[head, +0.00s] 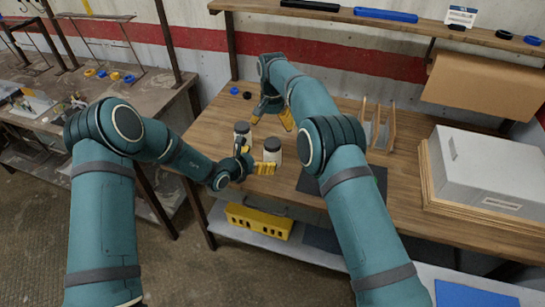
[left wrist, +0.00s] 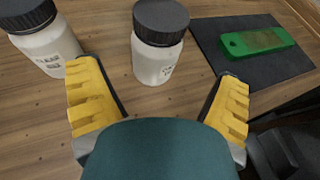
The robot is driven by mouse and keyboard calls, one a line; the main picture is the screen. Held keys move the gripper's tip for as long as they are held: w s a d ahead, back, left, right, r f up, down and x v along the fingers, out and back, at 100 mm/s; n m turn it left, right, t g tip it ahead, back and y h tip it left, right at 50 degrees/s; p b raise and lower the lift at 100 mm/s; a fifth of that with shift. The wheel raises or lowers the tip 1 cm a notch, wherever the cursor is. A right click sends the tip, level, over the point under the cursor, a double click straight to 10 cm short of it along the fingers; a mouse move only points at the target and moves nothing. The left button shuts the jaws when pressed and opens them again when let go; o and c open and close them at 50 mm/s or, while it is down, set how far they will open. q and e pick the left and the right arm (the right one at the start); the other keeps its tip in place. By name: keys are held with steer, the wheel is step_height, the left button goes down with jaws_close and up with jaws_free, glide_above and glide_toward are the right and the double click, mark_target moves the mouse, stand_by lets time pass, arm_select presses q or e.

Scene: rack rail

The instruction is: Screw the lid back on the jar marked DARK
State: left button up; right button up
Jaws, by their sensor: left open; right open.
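Two white jars with black lids stand upright on the wooden workbench: a left jar (head: 242,138) (left wrist: 46,50) and a right jar (head: 272,153) (left wrist: 155,62). In the left wrist view a black lid (left wrist: 161,20) sits on the right jar, and another (left wrist: 25,13) on the left jar. I cannot tell how tight either is. My left gripper (head: 254,161) (left wrist: 157,78) is open and empty, its yellow fingers to either side of the right jar's near side. My right gripper (head: 272,114) is open behind the jars, above the bench.
A green block (left wrist: 258,41) lies on a dark mat (left wrist: 225,62) right of the jars. Small blue (head: 234,90) and black (head: 246,95) round pieces lie behind. A wooden rack (head: 378,128) and grey box (head: 490,170) stand at right. A yellow crate (head: 258,221) is on the lower shelf.

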mark_target(268, 155)
arm_select(q)
steer(key=x, duration=0.7)
steer(key=shift+w+d, duration=0.15)
steer(key=shift+f, duration=0.1)
jaws_close()
arm_select(e)
steer(key=shift+s, duration=0.1)
steer(key=shift+s+d, duration=0.15)
stand_by(0.3)
steer(key=shift+f, duration=4)
